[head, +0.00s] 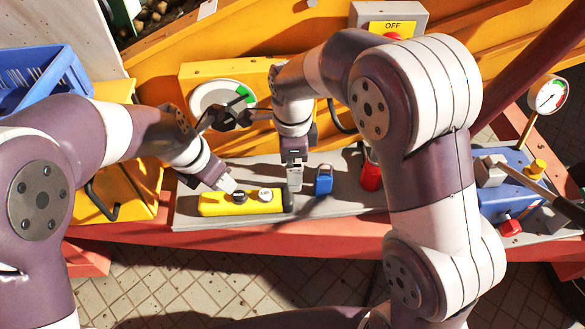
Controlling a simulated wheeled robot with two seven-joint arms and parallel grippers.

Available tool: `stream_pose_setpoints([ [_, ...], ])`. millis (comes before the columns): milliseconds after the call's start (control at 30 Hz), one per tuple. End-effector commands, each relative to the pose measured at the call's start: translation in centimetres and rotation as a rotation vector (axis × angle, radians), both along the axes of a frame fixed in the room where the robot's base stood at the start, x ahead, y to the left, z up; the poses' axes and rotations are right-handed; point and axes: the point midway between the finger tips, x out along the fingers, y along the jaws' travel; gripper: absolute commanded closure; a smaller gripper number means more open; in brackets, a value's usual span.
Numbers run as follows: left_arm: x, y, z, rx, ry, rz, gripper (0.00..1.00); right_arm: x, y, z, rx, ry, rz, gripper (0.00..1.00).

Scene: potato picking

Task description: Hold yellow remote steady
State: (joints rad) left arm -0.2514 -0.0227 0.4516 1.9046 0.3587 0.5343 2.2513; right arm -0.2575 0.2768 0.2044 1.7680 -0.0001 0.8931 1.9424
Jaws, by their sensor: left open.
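The yellow remote (218,207) lies lengthwise on the grey ledge, with a dark button and a white button on its top face. My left gripper (228,184) is open, its fingertips just over the remote near the dark button. I cannot tell whether they touch it. My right gripper (294,185) points down just past the remote's right end. Its fingers appear close together, but I cannot tell whether they are shut or touching anything.
A blue padlock (323,181) and a red object (371,175) stand on the grey ledge (330,208) to the right. A white dial (212,98) is behind my arms. A blue crate (40,78) is at upper left. A grey box labelled OFF (392,26) stands behind.

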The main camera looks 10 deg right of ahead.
Motion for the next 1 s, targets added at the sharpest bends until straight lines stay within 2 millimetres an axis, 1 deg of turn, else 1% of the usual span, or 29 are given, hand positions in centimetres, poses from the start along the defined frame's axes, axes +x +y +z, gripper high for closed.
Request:
stream_pose_setpoints([
  [167,0.0,0.0,0.0,0.000,0.000,0.000,0.57,-0.1,-0.1,-3.6,-0.001,0.006,-0.005,0.06],
  [300,0.0,0.0,0.0,0.000,0.000,0.000,0.57,-0.2,-0.1,-7.2,-0.001,0.006,-0.003,0.06],
  [400,0.0,0.0,0.0,0.000,0.000,0.000,0.57,-0.1,-0.1,-9.3,-0.002,0.004,-0.003,0.06],
  [500,0.0,0.0,0.0,0.000,0.000,0.000,0.57,-0.1,0.0,-10.8,-0.001,0.003,-0.002,0.06],
  [600,0.0,0.0,0.0,0.000,0.000,0.000,0.57,-0.1,0.0,-11.8,-0.001,0.001,-0.002,0.06],
  [667,0.0,0.0,0.0,0.000,0.000,0.000,0.57,-0.1,0.0,-12.0,0.000,0.001,-0.002,0.06],
  [900,0.0,0.0,0.0,0.000,0.000,0.000,0.57,0.0,0.0,-12.1,0.000,-0.001,-0.002,0.06],
  [933,0.0,0.0,0.0,0.000,0.000,0.000,0.57,0.0,0.0,-12.1,0.000,-0.001,-0.002,0.13],
  [967,0.0,0.0,0.0,0.000,0.000,0.000,0.57,0.0,0.0,-12.1,0.000,-0.001,-0.002,0.23],
  [1000,0.0,0.0,0.0,0.000,0.000,0.000,0.57,0.0,0.0,-12.1,0.000,-0.001,-0.002,0.36],
])
